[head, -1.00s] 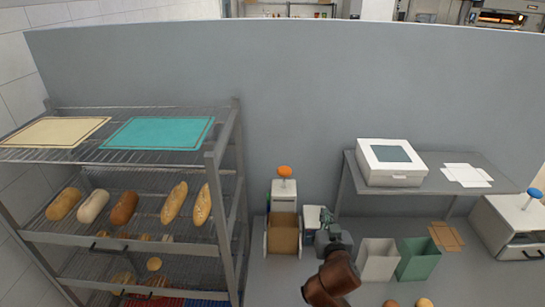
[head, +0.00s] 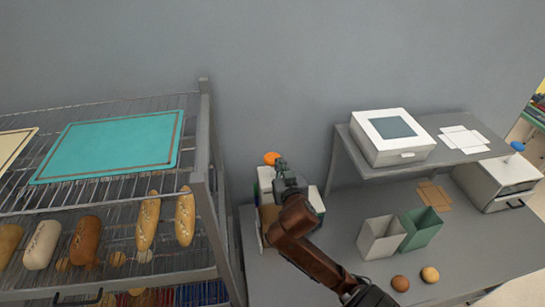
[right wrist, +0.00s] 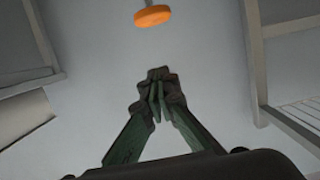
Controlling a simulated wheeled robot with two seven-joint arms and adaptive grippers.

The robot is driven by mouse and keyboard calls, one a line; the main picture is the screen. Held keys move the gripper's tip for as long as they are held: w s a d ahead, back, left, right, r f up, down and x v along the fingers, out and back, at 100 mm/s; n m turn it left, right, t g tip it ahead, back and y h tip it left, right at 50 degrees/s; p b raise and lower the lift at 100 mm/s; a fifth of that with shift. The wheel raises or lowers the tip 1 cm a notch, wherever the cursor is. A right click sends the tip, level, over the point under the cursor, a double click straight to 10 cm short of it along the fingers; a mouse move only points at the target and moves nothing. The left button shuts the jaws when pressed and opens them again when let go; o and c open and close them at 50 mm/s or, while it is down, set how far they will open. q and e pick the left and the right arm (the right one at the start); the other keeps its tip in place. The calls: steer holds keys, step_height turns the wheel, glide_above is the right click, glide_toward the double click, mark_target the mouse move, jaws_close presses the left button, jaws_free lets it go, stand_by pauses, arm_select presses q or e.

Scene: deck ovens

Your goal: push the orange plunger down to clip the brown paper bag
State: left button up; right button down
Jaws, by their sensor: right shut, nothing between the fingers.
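The orange plunger (head: 272,158) tops a white clipping machine (head: 265,178) on the grey counter by the rack. It also shows at the top of the right wrist view (right wrist: 153,16). The brown paper bag (head: 268,216) is at the machine's front, mostly hidden by my right arm. My right gripper (head: 282,163) is shut and empty. It is close beside the plunger in the head view. In the right wrist view its closed fingertips (right wrist: 158,78) point toward the plunger, with a gap between. My left gripper is not in view.
A wire rack (head: 205,185) with loaves and a teal board (head: 112,146) stands left. Right of my arm are white (head: 378,239) and green (head: 420,229) open bags and two buns. A white box (head: 392,137) sits on a raised shelf. A second machine (head: 497,181) stands far right.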

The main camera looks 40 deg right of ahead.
steer(key=p, duration=0.2)
glide_above(273, 163)
step_height(273, 163, down, 2)
steer(key=shift+d+f, duration=0.15)
steer(key=shift+f, duration=0.1)
step_height(273, 163, down, 3)
steer(key=shift+r+p, duration=0.2)
steer(key=shift+p, duration=0.3)
steer(key=shift+f, duration=0.75)
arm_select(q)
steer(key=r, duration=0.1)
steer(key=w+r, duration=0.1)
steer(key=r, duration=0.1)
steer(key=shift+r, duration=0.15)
arm_select(e)
steer(key=shift+w+f, duration=0.1)
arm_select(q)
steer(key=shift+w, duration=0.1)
